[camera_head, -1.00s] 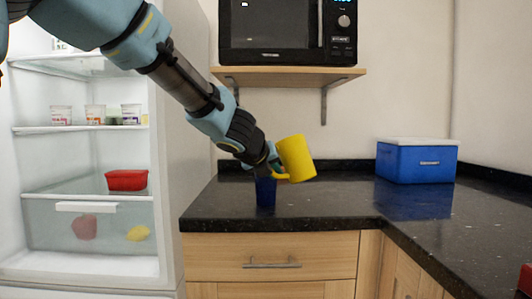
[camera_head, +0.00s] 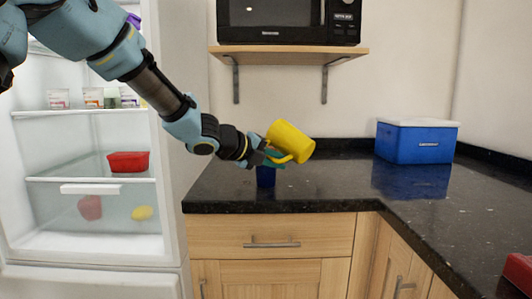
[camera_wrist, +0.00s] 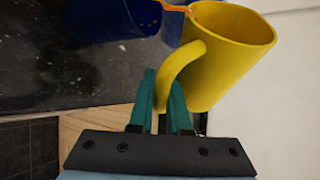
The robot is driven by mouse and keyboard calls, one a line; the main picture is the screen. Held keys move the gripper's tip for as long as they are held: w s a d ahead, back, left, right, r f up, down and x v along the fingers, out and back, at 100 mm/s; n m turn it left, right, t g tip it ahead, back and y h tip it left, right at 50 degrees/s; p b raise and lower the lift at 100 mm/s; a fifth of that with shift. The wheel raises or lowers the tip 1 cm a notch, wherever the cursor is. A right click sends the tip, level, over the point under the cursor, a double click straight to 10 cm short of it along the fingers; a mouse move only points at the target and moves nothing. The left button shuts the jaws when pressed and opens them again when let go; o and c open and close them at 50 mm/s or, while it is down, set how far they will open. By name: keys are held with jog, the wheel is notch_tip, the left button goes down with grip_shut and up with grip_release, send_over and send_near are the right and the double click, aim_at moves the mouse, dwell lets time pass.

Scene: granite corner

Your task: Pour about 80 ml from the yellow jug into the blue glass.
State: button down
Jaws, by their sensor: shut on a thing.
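The yellow jug (camera_head: 291,142) is held tilted in the air above the counter; it fills the upper right of the wrist view (camera_wrist: 225,55). My gripper (camera_head: 268,152) is shut on its handle, which sits at the green fingertips (camera_wrist: 163,80). The dark blue glass (camera_head: 265,178) stands on the counter below the jug and gripper, its upper part partly hidden in the head view. In the wrist view the glass (camera_wrist: 105,20) is cut off at the top edge. The liquid level inside the glass is hidden.
A blue cooler box (camera_head: 415,143) with a white lid stands at the back right of the black counter (camera_head: 330,185). A shelf (camera_head: 290,55) with a microwave (camera_head: 290,22) hangs above. An open fridge (camera_head: 85,215) is at left. A red object (camera_head: 518,270) sits lower right.

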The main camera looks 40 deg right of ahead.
jog(key=shift+s+g, duration=0.1)
jog(key=shift+g, duration=0.2)
jog(key=shift+s+f+b, duration=0.1)
jog(key=shift+f+b, duration=0.05)
jog(key=shift+b, duration=0.15)
jog(key=shift+s, duration=0.1)
jog(key=shift+r+n+g+h+p, duration=0.3)
jog(key=shift+r+n+p, duration=0.1)
jog(key=shift+n+p, duration=0.25)
dwell(0.8)
notch_tip(320, 180, down, 3)
jog(key=m+t+y+b, duration=0.1)
jog(key=m+b, duration=0.1)
jog(key=b, duration=0.2)
jog(key=shift+f, duration=0.2)
jog(key=shift+w+a+m+t+y+b, duration=0.25)
jog(key=shift+w+m+t+b, duration=0.25)
jog(key=shift+m+t, duration=0.4)
jog(key=shift+r+t+y+p, duration=0.35)
jog(key=shift+r+t+p, duration=0.05)
jog(key=shift+r+p, duration=0.85)
jog(key=shift+r, duration=0.15)
